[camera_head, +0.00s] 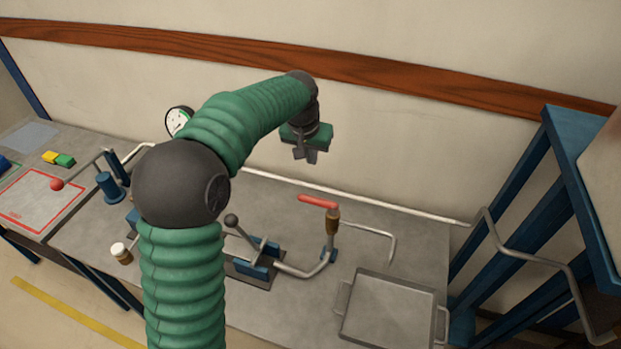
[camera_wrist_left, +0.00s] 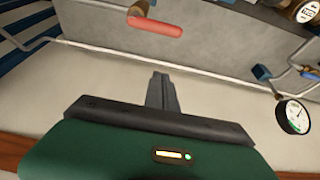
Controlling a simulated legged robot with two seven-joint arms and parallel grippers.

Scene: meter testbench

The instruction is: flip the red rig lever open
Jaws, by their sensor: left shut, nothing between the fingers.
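A red lever handle (camera_head: 318,201) sits on top of a brass valve (camera_head: 332,222) on a pipe at the right of the bench. The handle points left from the valve in the head view. In the wrist view the same red handle (camera_wrist_left: 155,26) lies beyond the fingertips, with a clear gap. My left gripper (camera_head: 306,155) is shut and empty, above and behind the handle, in front of the wall. Its closed fingers also show in the left wrist view (camera_wrist_left: 161,92). My right gripper is not in view.
A black-knobbed lever (camera_head: 232,220) stands left of the valve, partly beside my arm. A red-ball lever (camera_head: 57,184) is at the far left. A grey tray (camera_head: 390,310) lies front right; a blue rack (camera_head: 535,200) stands at right. A gauge (camera_head: 178,120) is near the wall.

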